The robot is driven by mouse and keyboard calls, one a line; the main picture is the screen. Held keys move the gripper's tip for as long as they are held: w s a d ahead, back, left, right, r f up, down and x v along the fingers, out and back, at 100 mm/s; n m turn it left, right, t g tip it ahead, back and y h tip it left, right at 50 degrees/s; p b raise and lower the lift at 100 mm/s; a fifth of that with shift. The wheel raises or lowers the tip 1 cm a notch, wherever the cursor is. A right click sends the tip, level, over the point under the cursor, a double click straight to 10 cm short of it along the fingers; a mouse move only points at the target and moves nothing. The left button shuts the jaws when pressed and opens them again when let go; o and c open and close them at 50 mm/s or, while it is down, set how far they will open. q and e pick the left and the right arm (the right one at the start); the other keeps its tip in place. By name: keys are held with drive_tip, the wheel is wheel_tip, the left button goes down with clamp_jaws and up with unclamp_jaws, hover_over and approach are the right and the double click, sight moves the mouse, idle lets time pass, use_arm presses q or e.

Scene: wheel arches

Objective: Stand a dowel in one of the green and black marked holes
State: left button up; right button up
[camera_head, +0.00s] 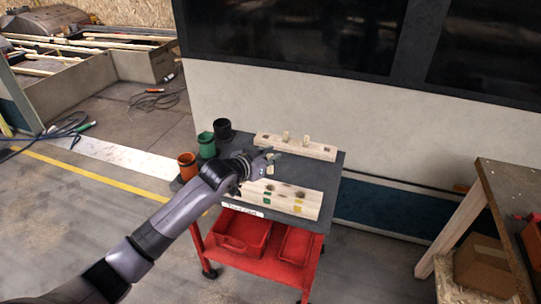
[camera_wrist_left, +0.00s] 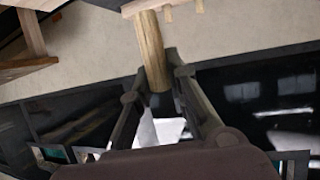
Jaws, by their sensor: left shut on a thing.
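My left gripper (camera_head: 266,163) is over the middle of the cart, in front of the rear block. In the left wrist view the gripper (camera_wrist_left: 158,75) is shut on a round wooden dowel (camera_wrist_left: 152,45). The dowel's lower part also shows below the gripper in the head view (camera_head: 270,170). A pale wooden block (camera_head: 312,202) with coloured marks and holes lies at the cart's front; green, yellow and red marks show, and the arm covers its left part. Its hole marks are too small to pair surely. My right gripper is not in view.
A rear wooden block (camera_head: 268,141) has two dowels (camera_head: 285,136) standing in it. Orange (camera_head: 187,166), green (camera_head: 206,145) and black (camera_head: 223,129) cups line the cart's left side. The red cart (camera_head: 262,265) has bins below. A wooden table (camera_head: 497,180) stands right.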

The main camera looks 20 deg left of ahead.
sight(270, 173)
use_arm(q)
drive_tip(key=shift+w+f+b, duration=0.15)
drive_tip(key=shift+f+b, duration=0.45)
drive_tip(key=shift+f, duration=0.25)
wheel_tip(270, 173, down, 4)
drive_tip(key=b, duration=0.4)
drive_tip(key=shift+f+b, duration=0.45)
drive_tip(key=shift+f, duration=0.65)
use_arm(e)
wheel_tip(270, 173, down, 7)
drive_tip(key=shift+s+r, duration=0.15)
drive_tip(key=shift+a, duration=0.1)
use_arm(q)
drive_tip(key=shift+f, duration=0.45)
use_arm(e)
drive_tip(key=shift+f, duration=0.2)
